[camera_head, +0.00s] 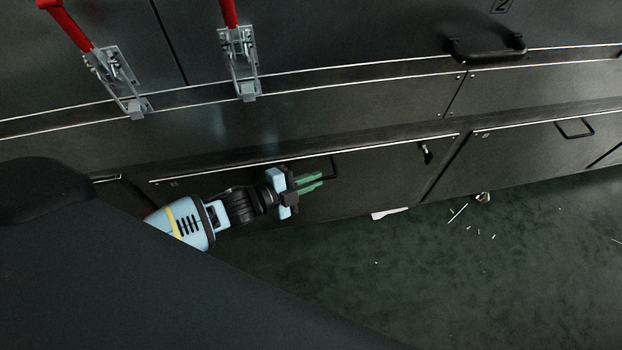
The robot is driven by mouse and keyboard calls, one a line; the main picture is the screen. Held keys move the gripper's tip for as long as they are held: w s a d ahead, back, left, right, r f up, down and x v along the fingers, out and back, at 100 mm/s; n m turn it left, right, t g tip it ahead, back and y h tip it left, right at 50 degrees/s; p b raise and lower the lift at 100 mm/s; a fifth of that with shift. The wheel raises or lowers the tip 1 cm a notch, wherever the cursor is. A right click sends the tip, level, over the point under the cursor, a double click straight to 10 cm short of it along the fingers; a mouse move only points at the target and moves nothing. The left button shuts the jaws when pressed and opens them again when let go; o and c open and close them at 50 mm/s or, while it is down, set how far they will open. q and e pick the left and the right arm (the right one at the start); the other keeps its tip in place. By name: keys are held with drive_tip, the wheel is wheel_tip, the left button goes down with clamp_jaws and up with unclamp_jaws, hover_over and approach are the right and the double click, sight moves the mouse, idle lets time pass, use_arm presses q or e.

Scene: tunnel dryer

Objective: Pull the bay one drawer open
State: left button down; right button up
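The bay one drawer (385,175) is a dark, wide front low on the machine, with a bright strip along its top edge. It looks flush with its neighbours. Its black bar handle (334,166) shows only at its right end; the rest is hidden by or merges with my gripper. My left gripper (318,179) has green fingers and a light-blue body. It is in front of the drawer at the handle, fingers pointing right. The fingers lie close together with a thin dark gap, and I cannot tell whether they touch the handle. My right gripper is out of view.
A neighbouring drawer with a black handle (574,129) is at right. Above it is a panel marked 2 with a thick handle (487,49). Red-handled latches (240,65) are at upper left. A small black latch (425,153) and a white scrap (388,213) are nearby.

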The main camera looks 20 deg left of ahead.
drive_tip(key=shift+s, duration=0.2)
use_arm(q)
drive_tip(key=s+d+p, duration=0.3)
drive_tip(key=s+d, duration=0.5)
drive_tip(key=s, duration=0.5)
drive_tip(key=s+d+p, duration=0.3)
drive_tip(key=s+d, duration=0.6)
drive_tip(key=s, duration=0.4)
drive_tip(key=shift+d, duration=0.3)
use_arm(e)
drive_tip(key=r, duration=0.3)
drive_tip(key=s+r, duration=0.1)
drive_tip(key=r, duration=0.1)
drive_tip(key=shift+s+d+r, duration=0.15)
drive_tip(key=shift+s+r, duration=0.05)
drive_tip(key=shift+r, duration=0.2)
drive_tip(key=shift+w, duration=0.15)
use_arm(q)
drive_tip(key=c, duration=1.5)
unclamp_jaws()
drive_tip(key=shift+c, duration=0.2)
